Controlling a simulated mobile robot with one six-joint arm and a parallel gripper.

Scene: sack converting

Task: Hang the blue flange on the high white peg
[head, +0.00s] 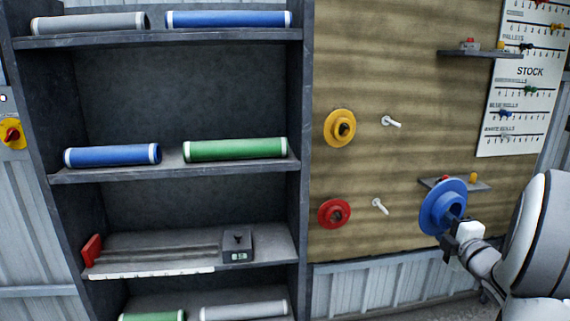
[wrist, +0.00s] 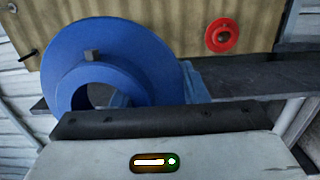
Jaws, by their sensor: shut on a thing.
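The blue flange (head: 437,204) is a disc with a raised hub and a centre hole. My gripper (head: 455,237) is shut on it, in front of the lower right part of the board. In the wrist view the blue flange (wrist: 127,68) fills the left, its face and hole towards the camera. The high white peg (head: 391,121) is bare and sticks out of the board, up and to the left of the flange. The lower white peg (head: 380,206) is also bare. The fingertips are largely hidden.
A yellow flange (head: 340,128) and a red flange (head: 334,213) hang left of the pegs. A small grey shelf (head: 483,186) is close behind the held flange; another small shelf (head: 478,53) is higher. A rack with rolls (head: 175,174) stands at left.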

